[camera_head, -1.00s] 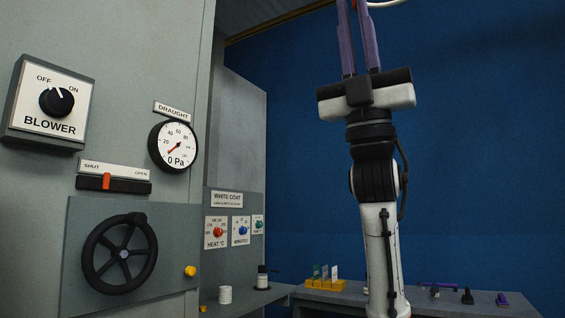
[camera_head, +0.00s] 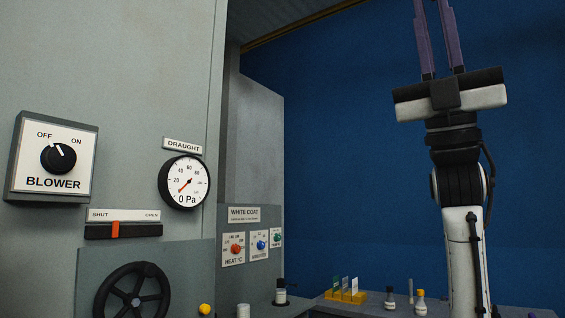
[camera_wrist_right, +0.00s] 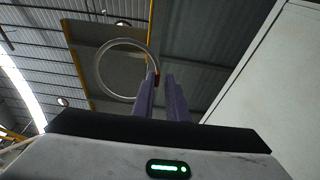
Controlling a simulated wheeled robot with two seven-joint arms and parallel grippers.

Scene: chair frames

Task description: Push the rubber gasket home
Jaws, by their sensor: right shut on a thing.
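The rubber gasket (camera_wrist_right: 98,68) shows in the right wrist view as a thin pale ring. My right gripper (camera_wrist_right: 160,78) is shut on the ring's right-hand edge, with a small orange-red patch by the fingertips. In the head view my right gripper (camera_head: 434,8) points up at the upper right. Its purple fingers run out of the top of the picture, so the tips and the gasket are hidden there. No seat for the gasket can be made out. My left gripper is in neither view.
A grey cabinet at left carries the blower switch (camera_head: 58,158), draught gauge (camera_head: 184,182), shut/open slider (camera_head: 123,231) and handwheel (camera_head: 133,296). A white-coat panel (camera_head: 244,215) stands behind. Small bottles (camera_head: 420,303) and a yellow card holder (camera_head: 345,296) sit low.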

